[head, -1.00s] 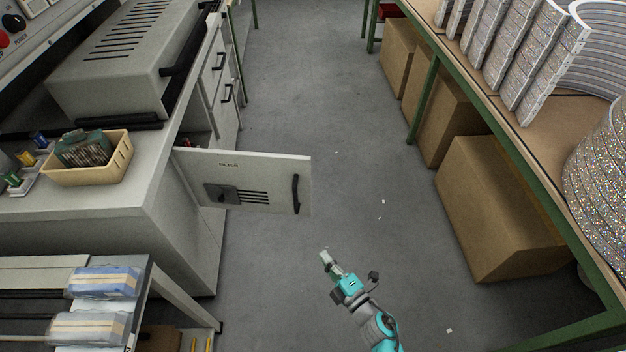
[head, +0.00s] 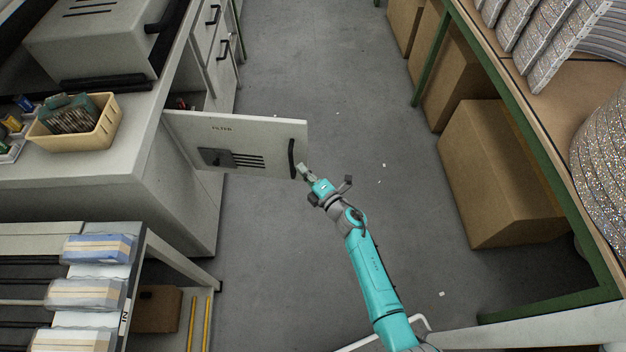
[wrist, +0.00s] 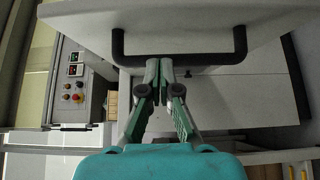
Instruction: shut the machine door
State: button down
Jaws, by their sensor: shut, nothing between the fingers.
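The machine door (head: 235,143) is a light grey panel marked FILTER, with a dark latch plate and slots. It stands open, swung out from the cabinet into the aisle. Its black bar handle (head: 292,158) is upright near the free edge; in the wrist view the handle (wrist: 180,57) spans the top. My gripper (head: 301,170) is shut and empty, its tips close to the door's free edge by the handle. In the wrist view my gripper (wrist: 159,66) has its tips at the handle bar; I cannot tell whether they touch it.
The grey machine bench (head: 130,165) on the left carries a tan basket (head: 100,135). A rack with wrapped packs (head: 95,250) stands at lower left. Cardboard boxes (head: 490,180) sit under the green-framed table at right. The aisle floor (head: 320,70) between is mostly clear.

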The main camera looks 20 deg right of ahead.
aim_at(296, 151)
jog(key=shift+w+d, duration=0.25)
jog(key=shift+w, duration=0.5)
jog(key=shift+w+d, duration=0.25)
jog(key=shift+w, duration=0.5)
jog(key=shift+w+d, duration=0.25)
jog(key=shift+w, duration=0.5)
